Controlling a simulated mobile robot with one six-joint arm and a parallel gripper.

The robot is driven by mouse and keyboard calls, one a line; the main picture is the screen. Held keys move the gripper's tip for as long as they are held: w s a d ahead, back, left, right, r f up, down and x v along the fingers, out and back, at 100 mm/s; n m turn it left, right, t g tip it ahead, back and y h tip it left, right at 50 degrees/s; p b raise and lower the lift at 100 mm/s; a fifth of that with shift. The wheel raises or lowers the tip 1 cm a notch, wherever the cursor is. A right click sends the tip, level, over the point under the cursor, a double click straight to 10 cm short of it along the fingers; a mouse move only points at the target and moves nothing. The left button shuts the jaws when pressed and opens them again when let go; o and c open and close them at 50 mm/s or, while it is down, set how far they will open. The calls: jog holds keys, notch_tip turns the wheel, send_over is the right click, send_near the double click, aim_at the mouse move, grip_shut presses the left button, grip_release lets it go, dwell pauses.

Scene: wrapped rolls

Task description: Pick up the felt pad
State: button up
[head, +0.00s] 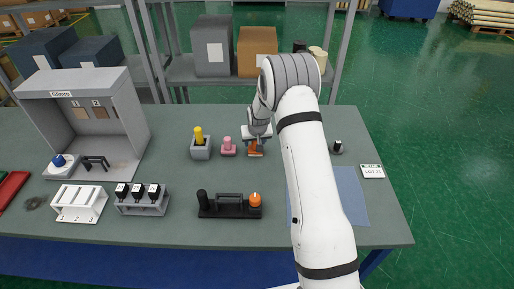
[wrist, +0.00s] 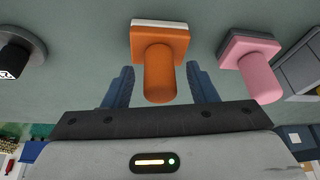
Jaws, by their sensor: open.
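In the wrist view my gripper (wrist: 160,70) is open, with one blue finger on each side of the handle and a gap showing on both sides. The gripper partly hides the handle in the head view.
A pink block with a handle (head: 228,147) stands close to the left, then a grey holder with a yellow handle (head: 200,147). A black rack with an orange knob (head: 230,205) lies in front. A small black knob (head: 337,147) and blue mat (head: 350,195) are at right.

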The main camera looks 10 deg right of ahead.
jog(key=c, duration=1.1)
notch_tip(320, 180, up, 10)
jog(key=b, duration=0.3)
